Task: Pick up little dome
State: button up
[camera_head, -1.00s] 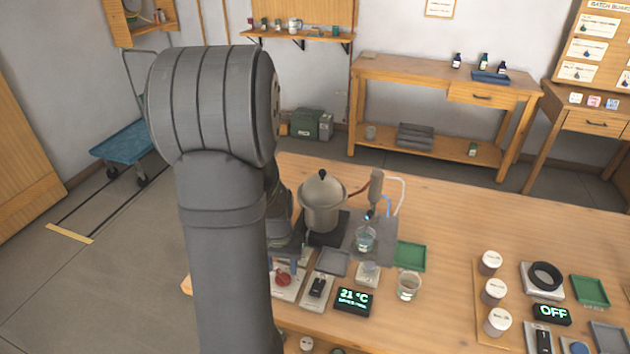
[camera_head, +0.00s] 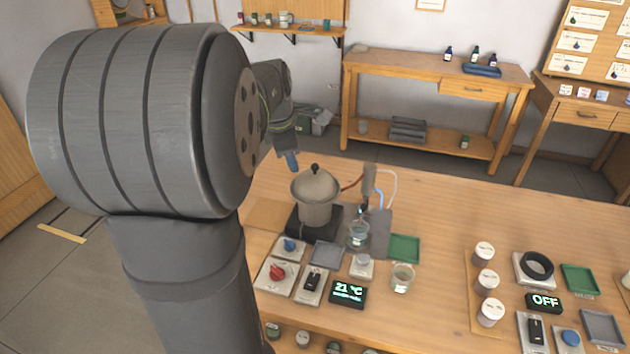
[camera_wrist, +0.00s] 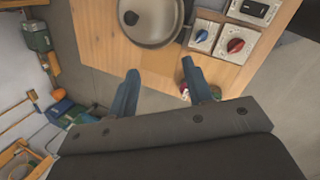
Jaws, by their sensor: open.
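The little dome appears to be the domed metal lid (camera_head: 316,183) with a black knob on top, seated on the metal pot (camera_head: 315,212) of the distiller. In the wrist view the round lid (camera_wrist: 160,15) is at the top edge, partly cut off, with its dark knob. My gripper (camera_head: 291,162) is just above and to the left of the lid in the head view, apart from it. Its two blue fingers (camera_wrist: 162,74) are spread and empty in the wrist view, below the lid in the picture.
The pot stands on a dark hot plate (camera_head: 301,226). A tube runs right to a condenser (camera_head: 370,180) over a glass flask (camera_head: 358,236). A red knob (camera_head: 278,271), a blue knob (camera_head: 290,244) and a temperature display (camera_head: 348,292) are in front. Bare table lies behind the pot.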

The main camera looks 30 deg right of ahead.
notch_tip(320, 180, up, 8)
jog(key=d+n+h, duration=0.1)
jog(key=d+n, duration=0.1)
jog(key=n, duration=0.4)
send_over(315, 165)
jog(key=s+a, duration=0.1)
jog(key=a, duration=0.2)
notch_tip(315, 165, down, 11)
jog(key=shift+t, duration=0.3)
jog(key=shift+s+d+x, duration=0.1)
jog(key=shift+d+x, duration=0.1)
jog(key=shift+x, duration=1.1)
jog(key=shift+s+d+x, duration=0.15)
jog(key=shift+d+x, duration=0.05)
jog(key=shift+x, duration=1.05)
jog(key=shift+r, duration=0.1)
grip_shut()
